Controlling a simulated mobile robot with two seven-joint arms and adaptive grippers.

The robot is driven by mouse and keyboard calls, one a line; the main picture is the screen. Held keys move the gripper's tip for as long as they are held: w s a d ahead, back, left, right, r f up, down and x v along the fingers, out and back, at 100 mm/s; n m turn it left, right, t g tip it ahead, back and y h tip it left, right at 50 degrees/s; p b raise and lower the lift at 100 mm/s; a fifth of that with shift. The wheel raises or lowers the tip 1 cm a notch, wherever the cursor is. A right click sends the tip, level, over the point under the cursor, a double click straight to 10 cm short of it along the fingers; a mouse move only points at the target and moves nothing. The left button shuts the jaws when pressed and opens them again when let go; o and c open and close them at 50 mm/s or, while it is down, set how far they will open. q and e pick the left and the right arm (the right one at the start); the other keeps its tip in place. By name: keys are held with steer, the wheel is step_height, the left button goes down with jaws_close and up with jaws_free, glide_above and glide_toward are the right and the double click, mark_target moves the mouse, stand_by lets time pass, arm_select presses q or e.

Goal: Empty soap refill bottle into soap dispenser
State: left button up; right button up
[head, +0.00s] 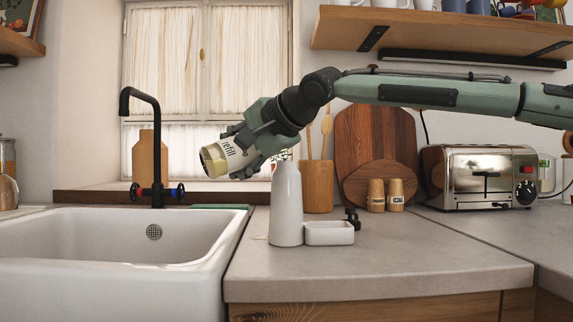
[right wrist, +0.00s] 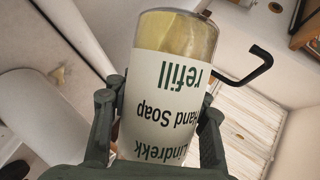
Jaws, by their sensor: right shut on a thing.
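The soap refill bottle (head: 228,157) has a white label reading "refill" and a see-through end with yellowish soap. My right gripper (head: 244,147) is shut around it and holds it in the air, lying almost on its side with the yellowish end to the left. In the right wrist view the bottle (right wrist: 170,85) sits between both fingers (right wrist: 160,130), its label upside down. The soap dispenser (head: 286,208), a white bottle, stands upright on the counter below and right of the refill bottle, apart from it. Its top is close below the gripper. My left gripper is not in view.
A white dish (head: 329,233) stands right of the dispenser, with a small black item (head: 352,217) at its back edge. The white sink (head: 110,250) and black tap (head: 155,150) are left. Wooden boards (head: 375,135) and a toaster (head: 482,177) stand behind. The front counter (head: 400,260) is clear.

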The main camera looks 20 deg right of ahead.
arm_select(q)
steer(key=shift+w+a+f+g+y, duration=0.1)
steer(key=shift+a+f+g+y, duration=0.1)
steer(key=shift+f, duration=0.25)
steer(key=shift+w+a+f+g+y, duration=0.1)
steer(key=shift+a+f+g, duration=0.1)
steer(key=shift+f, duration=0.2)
arm_select(e)
steer(key=shift+s+a+r+m+y, duration=0.1)
steer(key=shift+a+r+m+y, duration=0.1)
steer(key=shift+r+m+y, duration=0.75)
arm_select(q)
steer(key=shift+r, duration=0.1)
arm_select(e)
steer(key=shift+r+m, duration=0.2)
steer(key=shift+m, duration=0.05)
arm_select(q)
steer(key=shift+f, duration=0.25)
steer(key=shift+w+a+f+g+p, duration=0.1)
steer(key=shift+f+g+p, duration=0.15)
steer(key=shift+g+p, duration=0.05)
arm_select(e)
steer(key=shift+r, duration=0.2)
